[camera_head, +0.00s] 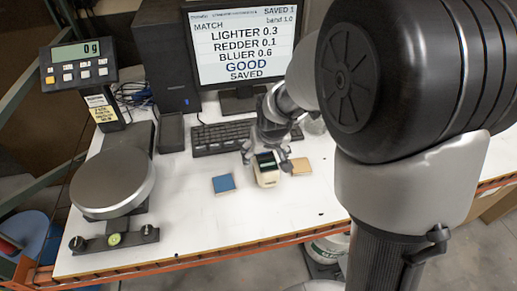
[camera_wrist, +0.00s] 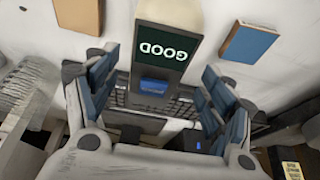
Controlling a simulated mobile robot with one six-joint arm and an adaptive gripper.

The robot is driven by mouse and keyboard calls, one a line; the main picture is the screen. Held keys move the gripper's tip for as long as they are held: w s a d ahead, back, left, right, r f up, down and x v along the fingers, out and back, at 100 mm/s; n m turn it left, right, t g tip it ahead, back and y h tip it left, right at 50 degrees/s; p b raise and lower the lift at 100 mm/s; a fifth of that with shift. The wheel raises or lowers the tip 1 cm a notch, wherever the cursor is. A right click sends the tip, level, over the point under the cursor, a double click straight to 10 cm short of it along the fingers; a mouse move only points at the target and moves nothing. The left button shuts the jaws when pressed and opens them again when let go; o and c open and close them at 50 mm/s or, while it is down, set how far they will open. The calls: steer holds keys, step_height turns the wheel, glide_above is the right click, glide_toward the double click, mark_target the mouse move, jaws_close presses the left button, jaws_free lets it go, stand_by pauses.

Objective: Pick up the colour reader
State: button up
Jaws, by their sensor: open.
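The colour reader (camera_head: 267,170) is a small cream-coloured device with a dark screen, standing on the white table in front of the keyboard. In the wrist view the colour reader (camera_wrist: 168,45) shows "GOOD" upside down on its screen, with a blue patch below that. My gripper (camera_head: 267,157) is open at the reader, with one finger on each side of it. In the wrist view my gripper (camera_wrist: 160,88) has its blue-grey finger pads apart at left and right, and gaps show between them and the reader. The reader's underside is hidden.
A blue card (camera_head: 223,184) lies left of the reader and a tan card (camera_head: 300,166) right of it. The keyboard (camera_head: 222,137) and monitor (camera_head: 240,45) stand behind. A scale (camera_head: 112,182) is at the left. The table's front middle is clear.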

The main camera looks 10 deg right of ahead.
steer(key=x, duration=0.2)
steer(key=b+x, duration=0.2)
steer(key=x, duration=0.1)
steer(key=shift+w+d+f, duration=0.2)
steer(key=shift+w, duration=0.2)
steer(key=shift+c, duration=0.5)
steer(key=c, duration=1.5)
steer(key=shift+r, duration=0.2)
jaws_close()
